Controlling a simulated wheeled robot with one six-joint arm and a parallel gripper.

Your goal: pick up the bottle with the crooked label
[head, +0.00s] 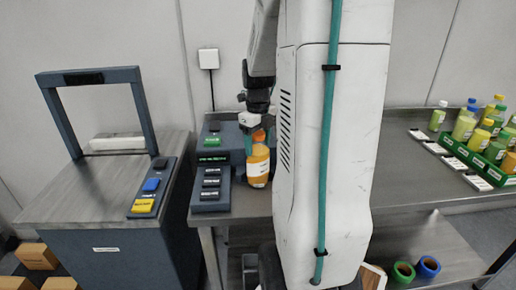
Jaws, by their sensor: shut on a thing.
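An orange bottle (257,168) with an orange cap and a white label stands at or just above the metal table, left of my white arm column. Its label looks slanted, though it is small in the picture. My gripper (257,130) comes down over the bottle from above and is shut on it near the cap. The arm partly hides the fingers. I cannot tell whether the bottle's base touches the table.
A dark control box (211,170) with buttons stands just left of the bottle. A machine with a frame (140,105) is farther left. Several yellow and green bottles (464,128) stand around a green rack (466,156) at right. Tape rolls (428,267) lie on the lower shelf.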

